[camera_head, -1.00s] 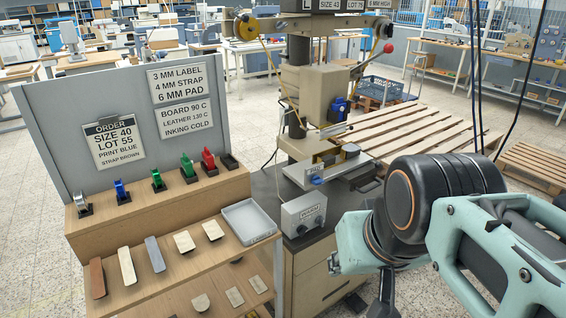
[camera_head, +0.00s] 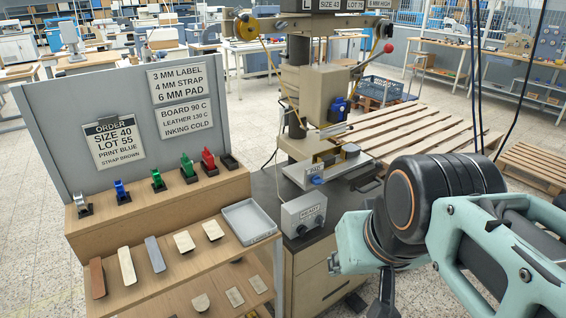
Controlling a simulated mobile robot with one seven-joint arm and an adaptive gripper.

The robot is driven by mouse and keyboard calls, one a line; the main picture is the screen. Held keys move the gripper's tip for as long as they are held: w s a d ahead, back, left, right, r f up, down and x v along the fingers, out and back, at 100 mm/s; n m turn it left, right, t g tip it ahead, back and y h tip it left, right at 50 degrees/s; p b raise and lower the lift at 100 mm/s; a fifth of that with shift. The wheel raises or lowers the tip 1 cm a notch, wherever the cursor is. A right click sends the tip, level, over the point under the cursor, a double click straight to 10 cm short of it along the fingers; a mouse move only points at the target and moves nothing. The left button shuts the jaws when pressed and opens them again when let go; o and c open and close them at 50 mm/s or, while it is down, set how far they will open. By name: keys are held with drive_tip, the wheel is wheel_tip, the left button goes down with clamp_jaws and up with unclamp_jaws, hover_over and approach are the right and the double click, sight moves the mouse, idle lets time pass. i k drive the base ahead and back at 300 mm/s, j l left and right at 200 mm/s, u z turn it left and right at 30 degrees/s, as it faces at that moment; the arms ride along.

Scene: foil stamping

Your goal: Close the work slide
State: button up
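The foil stamping press (camera_head: 320,95) stands on a dark-topped cabinet in the middle. Under its head is the work slide (camera_head: 347,183), a pale metal plate that sticks out towards the front right. A black handle (camera_head: 370,186) shows at its right end. A small block with a blue knob (camera_head: 317,180) and a label sits at its left side. My arm comes in from the right, in front of the press. My gripper (camera_head: 386,292) shows only as a dark part at the bottom edge, below and apart from the slide. Its fingertips are not clear.
A grey heater box (camera_head: 303,215) with knobs stands on the cabinet in front of the slide. A wooden stepped rack (camera_head: 160,208) with stamps, strips and a grey tray (camera_head: 249,222) is on the left. A wooden pallet (camera_head: 420,132) lies behind on the right.

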sight(358, 178)
drive_tip(key=i+j+z, duration=0.1)
drive_tip(key=i, duration=0.4)
drive_tip(key=i+j+z, duration=0.15)
drive_tip(key=i, duration=0.35)
drive_tip(key=j+u, duration=0.25)
drive_tip(key=i+l+z, duration=0.1)
drive_tip(key=z, duration=0.15)
